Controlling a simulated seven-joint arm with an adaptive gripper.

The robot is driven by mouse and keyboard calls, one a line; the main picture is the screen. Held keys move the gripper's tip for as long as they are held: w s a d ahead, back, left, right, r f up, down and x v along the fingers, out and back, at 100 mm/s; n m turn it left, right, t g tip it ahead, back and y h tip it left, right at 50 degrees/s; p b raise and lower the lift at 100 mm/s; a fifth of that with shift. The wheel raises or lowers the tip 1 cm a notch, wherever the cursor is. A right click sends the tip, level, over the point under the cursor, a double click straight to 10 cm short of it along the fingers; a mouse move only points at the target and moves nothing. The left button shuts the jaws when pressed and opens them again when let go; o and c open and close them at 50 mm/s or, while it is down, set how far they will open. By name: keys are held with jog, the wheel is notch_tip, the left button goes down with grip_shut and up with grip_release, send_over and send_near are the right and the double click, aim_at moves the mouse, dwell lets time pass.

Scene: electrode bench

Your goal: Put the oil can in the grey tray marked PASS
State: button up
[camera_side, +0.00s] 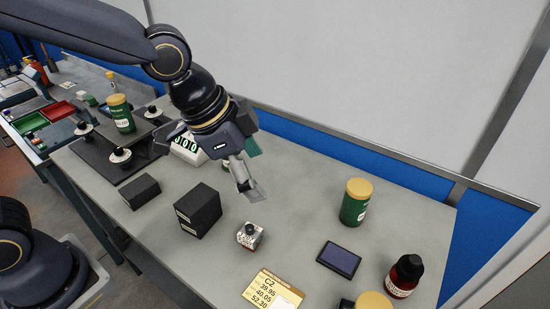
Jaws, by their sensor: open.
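I cannot clearly identify the oil can. A small red container (38,72) at the far left back is too small to tell. No PASS mark is readable, and I cannot pick out the grey tray. My gripper (222,172) is open and empty above the middle of the grey bench (310,215). It is behind and above a small black-capped bottle with a white label (249,236) and does not appear to touch anything. Its far side is partly hidden.
Black blocks (199,210) and (140,191) stand left of centre. A green canister (355,202), a dark flat pad (339,259) and a dark red bottle (404,276) are at right. A yellow card (273,291) lies in front.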

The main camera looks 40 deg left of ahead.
jog(key=s+a+r+n+y, duration=0.1)
jog(key=s+a+n, duration=0.4)
jog(key=a, duration=0.5)
jog(key=s+a+r+n+t+y, duration=0.1)
jog(key=s+a+r+n, duration=0.2)
jog(key=a, duration=0.7)
jog(key=s+n, duration=0.2)
jog(key=s, duration=0.1)
jog(key=shift+a+t+y, duration=0.25)
jog(key=shift+t+y, duration=0.05)
